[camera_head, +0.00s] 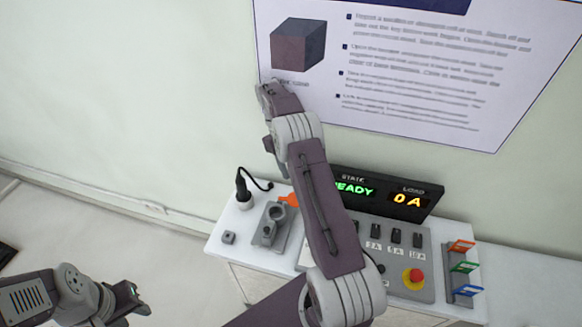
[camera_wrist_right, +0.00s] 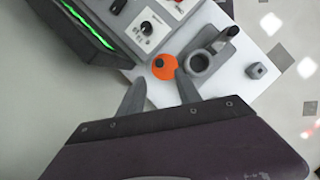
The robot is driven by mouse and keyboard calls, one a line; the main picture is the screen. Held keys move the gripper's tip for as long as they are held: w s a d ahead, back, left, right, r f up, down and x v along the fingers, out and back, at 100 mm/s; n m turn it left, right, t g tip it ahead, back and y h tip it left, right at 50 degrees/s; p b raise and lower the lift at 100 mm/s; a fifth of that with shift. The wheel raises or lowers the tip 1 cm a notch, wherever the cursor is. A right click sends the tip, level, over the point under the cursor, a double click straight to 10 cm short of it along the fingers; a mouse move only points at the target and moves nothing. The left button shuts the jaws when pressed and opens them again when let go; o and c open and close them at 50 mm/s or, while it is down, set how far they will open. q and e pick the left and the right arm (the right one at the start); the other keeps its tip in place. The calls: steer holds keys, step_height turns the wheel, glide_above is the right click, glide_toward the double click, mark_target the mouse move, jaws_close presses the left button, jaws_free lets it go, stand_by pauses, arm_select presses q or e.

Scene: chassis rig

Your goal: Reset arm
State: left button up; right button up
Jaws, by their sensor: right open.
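My right arm (camera_head: 325,205) rises across the middle of the head view, with its wrist end (camera_head: 278,97) high in front of the wall poster. In the right wrist view my right gripper (camera_wrist_right: 159,78) has its two grey fingers apart, with nothing held between them. An orange disc (camera_wrist_right: 164,66) shows beyond the fingertips, and the fingers look clear of the bench. My left gripper (camera_head: 130,298) is low at the left in the head view, off the bench's left side. Its fingers are too small and angled to tell their opening.
A white bench (camera_head: 222,245) carries a grey fixture (camera_head: 268,228), a black plug with cable (camera_head: 243,190), a small grey block (camera_head: 229,238), a READY / 0 A display (camera_head: 405,200), a red stop button (camera_head: 413,278) and a coloured-card rack (camera_head: 463,290). The poster (camera_head: 420,70) hangs behind.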

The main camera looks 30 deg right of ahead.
steer(key=w+a+r+n+t, duration=0.1)
steer(key=w+a+r, duration=0.1)
steer(key=a+r, duration=0.3)
steer(key=s+a+r+n+t+b, duration=0.1)
steer(key=s+a+r, duration=0.4)
steer(key=s+a, duration=0.1)
steer(key=s+a+f+m+t, duration=0.3)
steer(key=s+a+f, duration=0.3)
steer(key=s+f, duration=0.4)
steer(key=shift+s+a+f+m+t+y, duration=0.2)
steer(key=shift+s+m+t+y, duration=0.2)
steer(key=shift+s, duration=1.1)
